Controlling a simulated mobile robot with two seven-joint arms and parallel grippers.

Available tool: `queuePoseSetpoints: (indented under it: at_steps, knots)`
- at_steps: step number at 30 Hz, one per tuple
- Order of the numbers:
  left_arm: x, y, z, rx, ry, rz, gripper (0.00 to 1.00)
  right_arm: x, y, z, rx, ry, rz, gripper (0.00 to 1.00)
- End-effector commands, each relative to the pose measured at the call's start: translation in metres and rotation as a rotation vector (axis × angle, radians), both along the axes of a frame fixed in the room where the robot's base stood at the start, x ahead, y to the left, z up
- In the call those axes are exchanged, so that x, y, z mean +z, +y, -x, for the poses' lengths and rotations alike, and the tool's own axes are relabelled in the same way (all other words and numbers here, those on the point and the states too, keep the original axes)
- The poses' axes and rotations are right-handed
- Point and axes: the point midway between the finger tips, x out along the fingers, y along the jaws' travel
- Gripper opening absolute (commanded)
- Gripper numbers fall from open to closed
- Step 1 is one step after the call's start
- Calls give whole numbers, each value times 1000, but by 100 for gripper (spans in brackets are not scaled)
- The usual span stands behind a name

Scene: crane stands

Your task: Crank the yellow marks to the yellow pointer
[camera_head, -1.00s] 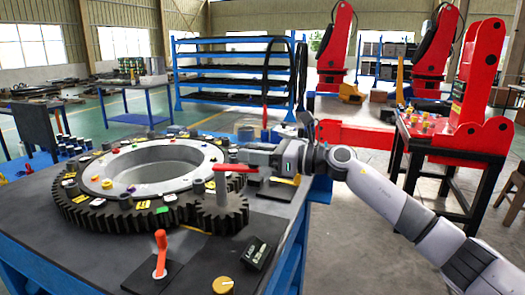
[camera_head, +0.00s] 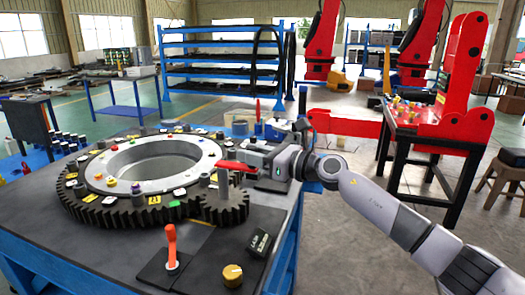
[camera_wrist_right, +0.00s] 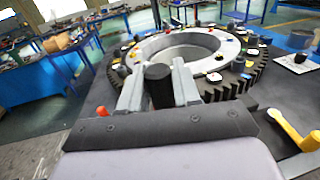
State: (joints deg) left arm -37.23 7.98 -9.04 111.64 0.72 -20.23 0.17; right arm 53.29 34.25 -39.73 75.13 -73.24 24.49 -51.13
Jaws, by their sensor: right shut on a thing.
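A large dark toothed ring (camera_head: 103,211) with a pale inner rim lies on the table and carries coloured marks. A yellow tag (camera_head: 155,199) sits on its near side. A small dark gear (camera_head: 232,208) meets its right side and carries a red crank arm (camera_head: 236,166). My right gripper (camera_head: 246,154) is at the crank and shut on its dark upright handle, which shows between the fingers in the wrist view (camera_wrist_right: 158,86). A thin yellow strip lies on the table near the small gear; I cannot tell if it is the pointer. My left gripper is out of view.
A red-handled lever (camera_head: 171,245), an orange knob (camera_head: 233,273) and a small black display box (camera_head: 260,244) stand at the table's front. In the wrist view a yellow lever (camera_wrist_right: 300,131) stands at the right. A red machine (camera_head: 465,85) stands beyond the table's right edge.

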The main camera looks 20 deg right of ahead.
Motion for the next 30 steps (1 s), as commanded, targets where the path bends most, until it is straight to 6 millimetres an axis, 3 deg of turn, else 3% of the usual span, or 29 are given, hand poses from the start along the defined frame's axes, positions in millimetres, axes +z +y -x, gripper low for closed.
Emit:
queuePoseSetpoints:
  at_steps: [5,18,19,20,30]
  knots:
    - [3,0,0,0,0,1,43,-4,9,0,9,8,3,0]
    - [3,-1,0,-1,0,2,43,-4,10,-1,8,8,3,0]
    - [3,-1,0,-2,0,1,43,-4,10,-1,8,8,3,38]
    - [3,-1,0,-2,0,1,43,-4,11,-1,8,8,3,48]
    - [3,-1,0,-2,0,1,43,-2,7,-1,0,3,1,50]
